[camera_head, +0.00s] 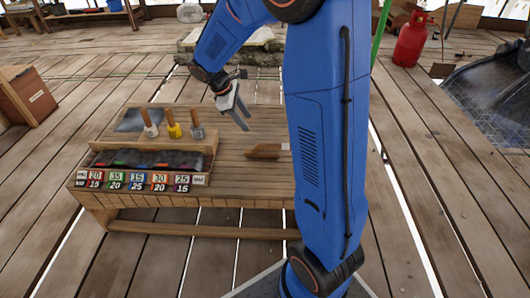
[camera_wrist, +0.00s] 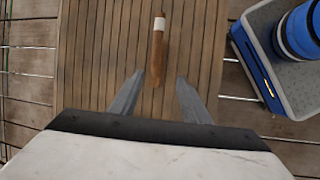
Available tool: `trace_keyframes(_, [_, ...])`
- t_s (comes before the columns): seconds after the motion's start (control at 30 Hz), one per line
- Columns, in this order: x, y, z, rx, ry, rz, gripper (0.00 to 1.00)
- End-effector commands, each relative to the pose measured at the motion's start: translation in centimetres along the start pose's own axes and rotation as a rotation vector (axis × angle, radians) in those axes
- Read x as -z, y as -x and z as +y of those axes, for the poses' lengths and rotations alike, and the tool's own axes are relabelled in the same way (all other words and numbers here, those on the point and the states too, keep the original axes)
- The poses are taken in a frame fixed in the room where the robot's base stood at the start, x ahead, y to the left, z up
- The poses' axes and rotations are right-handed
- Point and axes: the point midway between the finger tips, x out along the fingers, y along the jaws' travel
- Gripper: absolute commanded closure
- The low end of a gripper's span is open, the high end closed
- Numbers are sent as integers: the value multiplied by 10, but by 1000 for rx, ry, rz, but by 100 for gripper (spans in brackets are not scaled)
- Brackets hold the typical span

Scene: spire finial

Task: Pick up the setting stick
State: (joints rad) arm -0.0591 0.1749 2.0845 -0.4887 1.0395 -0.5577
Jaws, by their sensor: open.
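A brown wooden stick, which I take to be the setting stick (camera_head: 265,151), lies on the slatted bench top; my arm hides its right part. In the wrist view the stick (camera_wrist: 158,52) points away from me, with a pale band near its far end. My gripper (camera_head: 240,116) is open, empty and above the bench, up and to the left of the stick in the head view. In the wrist view the near end of the stick shows between the two grey fingers of my gripper (camera_wrist: 160,80), apart from both.
The bench (camera_head: 240,185) holds a wooden rack (camera_head: 135,145) on its left with three wooden-handled tools, and a dark tray with numbered coloured labels (camera_head: 137,180) in front. A wooden box (camera_head: 25,95) and a red gas cylinder (camera_head: 410,40) stand on the plank floor.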

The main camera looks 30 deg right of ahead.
Motion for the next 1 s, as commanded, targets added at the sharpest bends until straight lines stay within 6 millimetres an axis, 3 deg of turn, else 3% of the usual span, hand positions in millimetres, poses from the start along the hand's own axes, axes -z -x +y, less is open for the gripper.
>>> trace_keyframes(0.17, [4,-13,4,0,19,-11,57])
trace_keyframes(0.7, [3,-105,4,2,18,-11,57])
trace_keyframes(1.0, [3,-127,4,0,18,-10,57])
